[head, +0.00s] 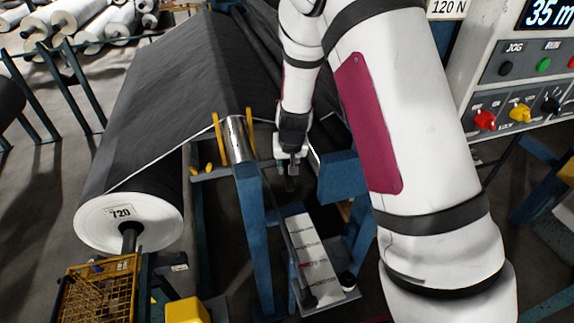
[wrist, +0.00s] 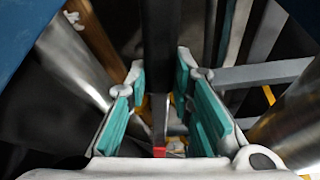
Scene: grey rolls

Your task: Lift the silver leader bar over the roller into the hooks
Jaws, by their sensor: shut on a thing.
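My gripper (head: 291,168) hangs just right of the silver roller (head: 239,140), with its fingers pointing down. In the wrist view, my gripper (wrist: 165,105) has its teal pads on both sides of a long bar (wrist: 160,65), with a red mark near its lower end. I take this for the leader bar; it looks dark here rather than silver. How its far end lies is hidden. Yellow hooks (head: 217,130) stand at the roller's ends. Shiny metal cylinders (wrist: 75,60) show on both sides of the wrist view.
A blue post (head: 250,215) stands below the roller, and a blue block (head: 342,177) lies right of my gripper. Dark sheet runs from the large roll (head: 105,215) at left. A control panel (head: 520,90) stands at right.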

